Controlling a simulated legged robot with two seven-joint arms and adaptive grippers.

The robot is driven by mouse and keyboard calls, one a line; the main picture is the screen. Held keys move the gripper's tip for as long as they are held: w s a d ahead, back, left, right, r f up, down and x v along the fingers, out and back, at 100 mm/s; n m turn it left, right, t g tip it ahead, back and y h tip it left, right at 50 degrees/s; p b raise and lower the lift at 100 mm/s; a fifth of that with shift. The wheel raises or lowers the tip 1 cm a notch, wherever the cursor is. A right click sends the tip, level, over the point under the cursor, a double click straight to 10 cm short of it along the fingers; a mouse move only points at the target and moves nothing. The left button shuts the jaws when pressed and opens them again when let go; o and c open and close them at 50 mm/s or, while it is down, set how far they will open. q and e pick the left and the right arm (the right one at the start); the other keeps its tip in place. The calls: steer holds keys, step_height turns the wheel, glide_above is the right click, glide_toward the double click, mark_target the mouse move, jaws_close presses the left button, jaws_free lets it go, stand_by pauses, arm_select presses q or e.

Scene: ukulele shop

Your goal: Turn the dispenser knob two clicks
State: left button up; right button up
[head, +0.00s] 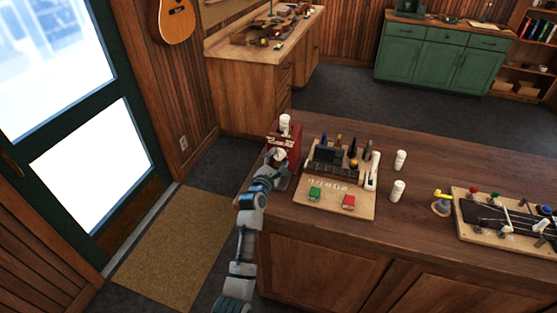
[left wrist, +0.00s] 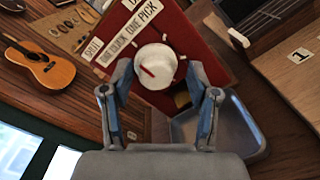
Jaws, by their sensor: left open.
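The dispenser is a red box (head: 291,138) with a white top piece, standing at the left end of the wooden counter. In the left wrist view its red face (left wrist: 194,38) carries white labels, one reading "one click one pick". The white round knob (left wrist: 156,67) has a red pointer line and sits on this face. My left gripper (head: 278,158) is at the front of the dispenser. In the left wrist view its open fingers (left wrist: 160,80) stand on either side of the knob; I cannot tell whether they touch it. My right gripper is not in view.
A grey tray (left wrist: 223,125) sits below the dispenser face, close to the right finger. A wooden board (head: 334,203) with a green and a red block is to the right. White cups (head: 398,190) and a board with strings (head: 505,222) stand farther right.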

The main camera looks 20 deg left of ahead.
arm_select(q)
steer(key=shift+w+a, duration=0.15)
steer(key=shift+a, duration=0.2)
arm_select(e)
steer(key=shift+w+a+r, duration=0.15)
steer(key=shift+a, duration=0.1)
arm_select(q)
steer(key=c, duration=0.8)
steer(key=shift+r, duration=0.1)
steer(key=c, duration=0.3)
steer(key=shift+c, duration=0.2)
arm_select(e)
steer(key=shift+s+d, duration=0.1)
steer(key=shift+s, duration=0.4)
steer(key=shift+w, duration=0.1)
